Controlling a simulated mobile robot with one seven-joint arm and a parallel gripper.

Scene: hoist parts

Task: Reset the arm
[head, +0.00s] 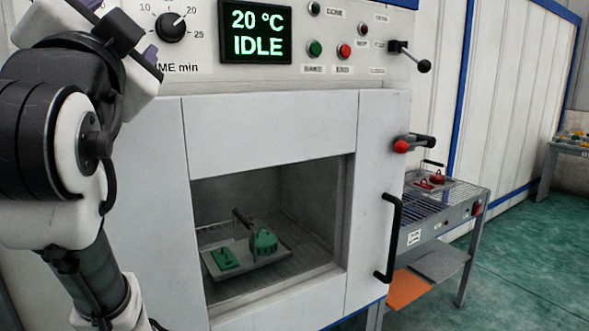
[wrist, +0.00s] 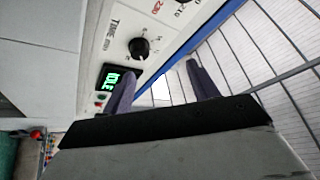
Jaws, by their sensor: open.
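My arm (head: 50,150) stands at the left of the head view, in front of the oven's upper left panel. In the wrist view my gripper (wrist: 157,80) shows two purple-grey fingers spread apart with nothing between them. It is near the oven's control panel (wrist: 140,25), with the timer knob (wrist: 139,47) and the green IDLE display (wrist: 112,82) beyond the fingers. In the head view the fingertips are not clearly visible.
The oven (head: 270,120) reads 20 °C IDLE. Behind its window is a tray (head: 240,263) with green parts (head: 263,243). A door handle (head: 388,238) juts out at right. A rack table (head: 455,205) holding red parts (head: 430,182) stands beyond. Green floor (head: 510,260) is clear at right.

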